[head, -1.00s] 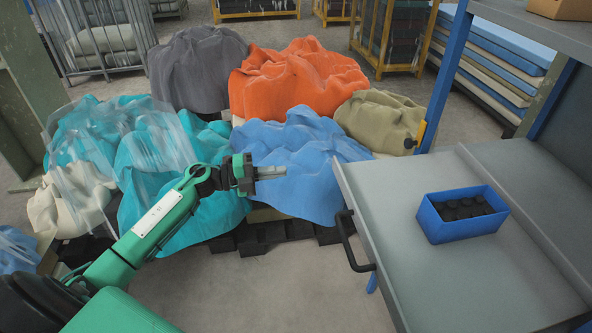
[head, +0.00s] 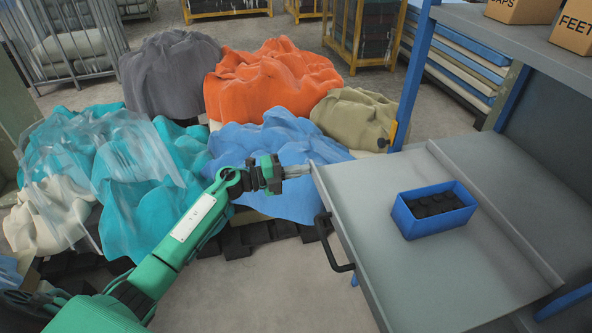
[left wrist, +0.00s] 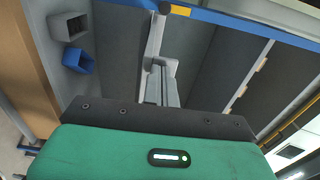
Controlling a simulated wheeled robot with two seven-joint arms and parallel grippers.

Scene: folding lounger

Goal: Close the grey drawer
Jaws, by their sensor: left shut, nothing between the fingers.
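The grey drawer (head: 370,235) stands pulled out of the workbench at the right of the head view. Its black bar handle (head: 333,245) is on its left-hand front edge. A blue bin (head: 409,221) with several black round pieces sits on the drawer's grey surface. My left gripper (head: 298,171) is shut and empty, its fingertips at the drawer's far front corner; whether they touch it I cannot tell. The shut fingers (left wrist: 160,85) also show in the left wrist view, pointing away over grey surfaces. My right gripper is not in view.
The bench's blue post (head: 412,80) rises behind the drawer, with a grey shelf (head: 500,30) holding cartons (head: 575,30). Heaps of coloured cloth (head: 275,85) lie beyond my left arm. Bare floor (head: 250,275) is free in front of the drawer.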

